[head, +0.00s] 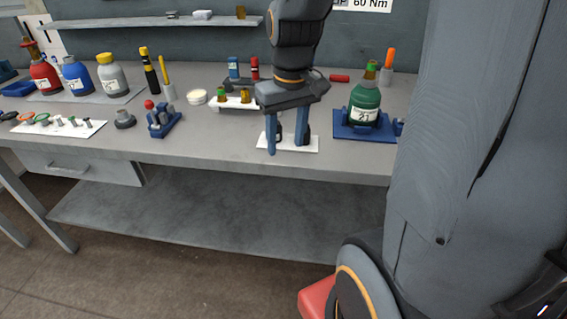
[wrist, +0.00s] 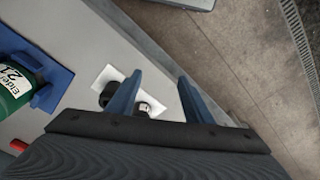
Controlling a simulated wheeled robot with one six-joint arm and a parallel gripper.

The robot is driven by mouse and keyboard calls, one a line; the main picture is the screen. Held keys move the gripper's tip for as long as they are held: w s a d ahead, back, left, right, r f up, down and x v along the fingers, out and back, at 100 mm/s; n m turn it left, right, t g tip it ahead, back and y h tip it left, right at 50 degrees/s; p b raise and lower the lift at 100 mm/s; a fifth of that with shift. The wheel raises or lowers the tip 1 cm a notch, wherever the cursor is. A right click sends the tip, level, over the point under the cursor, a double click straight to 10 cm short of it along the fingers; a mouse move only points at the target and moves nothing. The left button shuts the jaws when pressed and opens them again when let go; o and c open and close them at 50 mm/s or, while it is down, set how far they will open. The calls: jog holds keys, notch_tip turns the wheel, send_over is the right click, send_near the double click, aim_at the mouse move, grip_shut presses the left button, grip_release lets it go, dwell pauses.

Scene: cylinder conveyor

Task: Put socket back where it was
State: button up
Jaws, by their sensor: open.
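My gripper (head: 286,148) is open above the front edge of the workbench, with its blue fingers pointing down; the fingers also show in the wrist view (wrist: 160,76). A white mat (head: 312,147) lies on the bench below and behind it, and it shows in the wrist view too (wrist: 112,74). On the mat are a dark round socket-like piece (wrist: 106,97) and a small metallic one (wrist: 143,108), partly hidden by a finger. Neither sits visibly between the fingers. I cannot tell which one is the task's socket. The gap between the fingers looks empty.
A green bottle (head: 364,101) stands in a blue tray (head: 345,131) to the right of my gripper. A small blue holder (head: 165,126) and a grey round piece (head: 125,121) stand to the left. Red, blue and grey bottles stand farther left. Bench between holder and mat is clear.

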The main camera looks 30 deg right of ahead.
jog(key=s+a+f, duration=0.6)
jog(key=s, duration=0.2)
jog(key=shift+f, duration=0.2)
jog(key=shift+a, duration=0.1)
dwell(0.6)
